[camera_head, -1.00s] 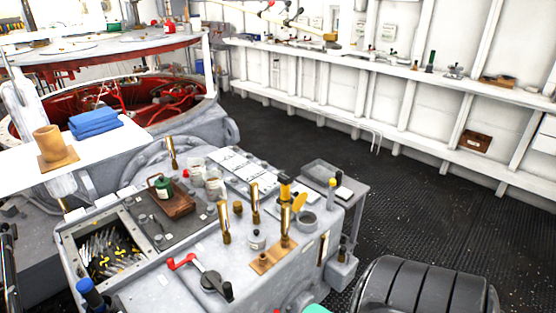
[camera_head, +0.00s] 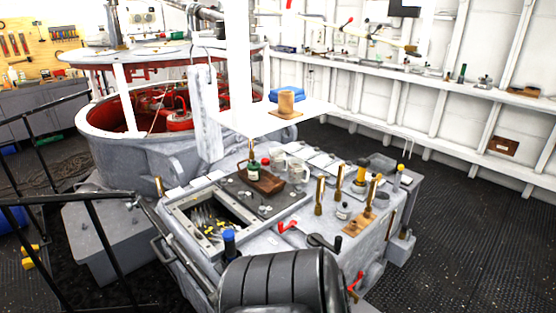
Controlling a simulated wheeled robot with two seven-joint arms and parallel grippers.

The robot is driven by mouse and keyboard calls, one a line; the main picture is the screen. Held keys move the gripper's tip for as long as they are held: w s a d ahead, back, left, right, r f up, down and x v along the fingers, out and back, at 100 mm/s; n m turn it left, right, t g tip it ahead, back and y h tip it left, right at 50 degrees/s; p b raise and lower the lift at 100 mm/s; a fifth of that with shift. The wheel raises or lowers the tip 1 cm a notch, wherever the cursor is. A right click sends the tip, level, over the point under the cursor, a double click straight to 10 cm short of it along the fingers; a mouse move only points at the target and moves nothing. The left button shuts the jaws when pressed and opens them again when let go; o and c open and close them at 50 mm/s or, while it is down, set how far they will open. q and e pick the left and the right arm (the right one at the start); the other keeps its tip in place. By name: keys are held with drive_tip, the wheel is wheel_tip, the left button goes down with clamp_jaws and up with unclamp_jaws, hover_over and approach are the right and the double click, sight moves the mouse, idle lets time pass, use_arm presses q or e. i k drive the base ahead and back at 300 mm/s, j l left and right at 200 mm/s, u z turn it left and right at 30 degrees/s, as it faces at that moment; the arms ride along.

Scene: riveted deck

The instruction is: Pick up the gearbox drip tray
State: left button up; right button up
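A small brown tray (camera_head: 268,184) lies on the dark panel on top of the grey machine housing (camera_head: 255,240), near the middle of the view. It is the only tray-like thing I make out there, and I cannot be sure it is the gearbox drip tray. A green-topped jar (camera_head: 253,171) stands on or against its left end. A red-topped jar stands at its far side, and I cannot tell whether it is in the tray. Neither of my grippers shows in the view.
An open compartment with tools (camera_head: 213,222) is left of the tray. Brass levers (camera_head: 319,197) stand to its right. Black railings (camera_head: 85,235) stand left; floor is free at right.

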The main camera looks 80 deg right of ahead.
sight(383, 164)
drive_tip(key=i+j+z, duration=0.25)
drive_tip(key=i, duration=0.3)
drive_tip(key=i+j+z, duration=0.25)
drive_tip(key=i, duration=0.3)
drive_tip(key=i+l+z, duration=0.1)
drive_tip(key=i+z, duration=0.2)
drive_tip(key=z, duration=0.15)
drive_tip(key=i+z, duration=0.45)
drive_tip(key=i+j+z, duration=0.1)
drive_tip(key=z, duration=0.35)
drive_tip(key=i+j+z, duration=0.4)
drive_tip(key=i+z, duration=0.2)
drive_tip(key=z, duration=0.25)
drive_tip(key=i+z, duration=0.2)
drive_tip(key=z, duration=0.25)
drive_tip(key=i+j+z, duration=0.15)
drive_tip(key=z, duration=0.35)
drive_tip(key=i+j+z, duration=0.15)
drive_tip(key=z, duration=0.3)
drive_tip(key=i+j+z, duration=0.25)
drive_tip(key=z, duration=0.15)
drive_tip(key=i+j+z, duration=0.15)
drive_tip(key=j+z, duration=0.2)
drive_tip(key=j, duration=0.1)
